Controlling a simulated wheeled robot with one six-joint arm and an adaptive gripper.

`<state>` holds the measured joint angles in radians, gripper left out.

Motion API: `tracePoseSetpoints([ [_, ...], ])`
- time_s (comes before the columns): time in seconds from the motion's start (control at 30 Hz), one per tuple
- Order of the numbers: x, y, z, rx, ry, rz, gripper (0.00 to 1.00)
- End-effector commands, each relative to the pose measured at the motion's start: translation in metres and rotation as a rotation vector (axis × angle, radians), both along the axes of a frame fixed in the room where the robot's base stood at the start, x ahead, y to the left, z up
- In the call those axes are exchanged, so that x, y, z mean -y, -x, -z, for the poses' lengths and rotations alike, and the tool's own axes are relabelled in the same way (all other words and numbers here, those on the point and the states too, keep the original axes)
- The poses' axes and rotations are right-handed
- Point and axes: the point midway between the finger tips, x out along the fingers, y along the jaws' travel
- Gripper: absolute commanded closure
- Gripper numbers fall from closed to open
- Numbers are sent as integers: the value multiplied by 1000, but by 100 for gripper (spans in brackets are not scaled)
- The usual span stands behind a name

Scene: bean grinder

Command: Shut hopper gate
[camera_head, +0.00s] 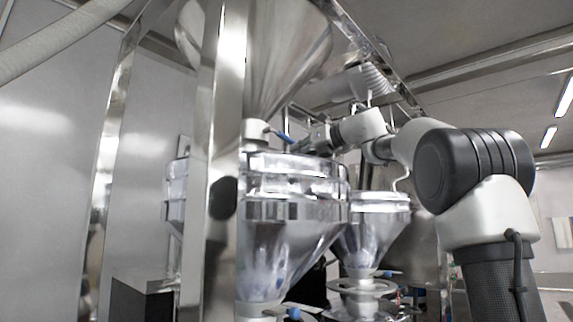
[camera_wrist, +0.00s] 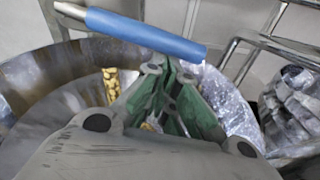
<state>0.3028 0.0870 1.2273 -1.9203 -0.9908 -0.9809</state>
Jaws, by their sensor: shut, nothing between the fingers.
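The hopper (camera_head: 285,60) is a large steel cone at the upper middle of the head view, ending in a narrow neck (camera_head: 255,131). A gate lever with a blue handle (camera_head: 281,136) sticks out from this neck to the right. In the wrist view the blue handle (camera_wrist: 145,35) lies slantwise across the top, its metal end at the left. My gripper (camera_head: 300,146) is beside the handle's free end. In the wrist view my gripper (camera_wrist: 168,70) is shut and empty, its tips just below the handle. I cannot tell whether they touch it.
Below the neck stands a wide clear-walled vessel (camera_head: 290,210); yellowish pieces (camera_wrist: 111,86) show inside it in the wrist view. A smaller similar vessel (camera_head: 372,225) stands to the right. A steel frame post (camera_head: 222,180) stands at the left, and metal rails (camera_wrist: 270,40) lie at the wrist view's right.

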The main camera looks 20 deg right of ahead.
Motion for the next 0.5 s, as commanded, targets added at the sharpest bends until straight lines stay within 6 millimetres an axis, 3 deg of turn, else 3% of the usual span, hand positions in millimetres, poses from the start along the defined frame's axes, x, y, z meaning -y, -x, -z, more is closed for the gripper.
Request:
tracePoseSetpoints([
  [0.5,8,-5,-21,113,167,0,100],
])
